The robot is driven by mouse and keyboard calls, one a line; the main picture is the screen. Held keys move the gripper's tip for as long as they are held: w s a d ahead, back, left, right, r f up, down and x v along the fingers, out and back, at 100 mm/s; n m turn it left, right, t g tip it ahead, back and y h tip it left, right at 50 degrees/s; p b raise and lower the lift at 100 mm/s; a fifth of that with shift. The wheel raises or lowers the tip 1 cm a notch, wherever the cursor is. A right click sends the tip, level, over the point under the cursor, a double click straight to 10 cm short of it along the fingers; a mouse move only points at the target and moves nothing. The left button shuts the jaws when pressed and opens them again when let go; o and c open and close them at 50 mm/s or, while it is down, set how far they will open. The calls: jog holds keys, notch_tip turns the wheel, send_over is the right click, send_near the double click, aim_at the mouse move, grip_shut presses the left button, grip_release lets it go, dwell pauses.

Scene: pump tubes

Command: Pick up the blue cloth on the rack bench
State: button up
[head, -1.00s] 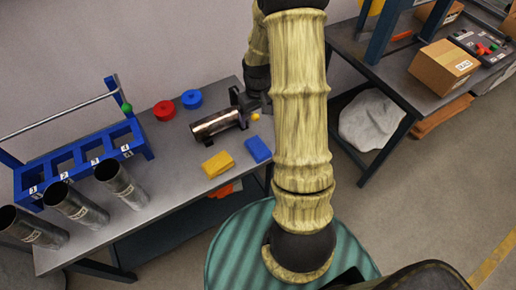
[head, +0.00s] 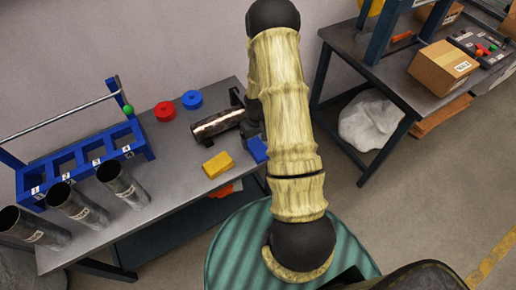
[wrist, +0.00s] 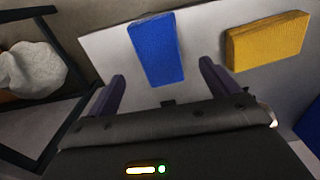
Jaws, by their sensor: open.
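The blue cloth (head: 257,149) is a flat rectangular block near the front right edge of the rack bench (head: 175,170). My arm partly hides it in the head view. In the wrist view the blue cloth (wrist: 156,49) lies just beyond and between my fingertips. My gripper (wrist: 162,75) is open and empty, with one finger on each side of the cloth's line. I cannot tell the height of the fingers above the bench. In the head view my gripper is mostly hidden by the arm.
A yellow block (head: 218,165) lies beside the cloth; it also shows in the wrist view (wrist: 266,40). A dark metal cylinder (head: 218,124) lies behind them.

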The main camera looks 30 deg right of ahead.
aim_at(258, 147)
notch_tip(258, 147, down, 4)
jog(key=shift+f+p, duration=0.1)
jog(key=shift+p, duration=0.45)
jog(key=shift+w+f, duration=0.15)
jog(key=shift+f, duration=0.35)
jog(key=shift+d, duration=0.1)
jog(key=shift+s, duration=0.2)
jog(key=shift+w+a, duration=0.1)
jog(key=shift+a, duration=0.1)
jog(key=shift+d, duration=0.15)
jog(key=c, duration=1.2)
jog(key=shift+o, duration=0.2)
jog(key=shift+r, duration=0.15)
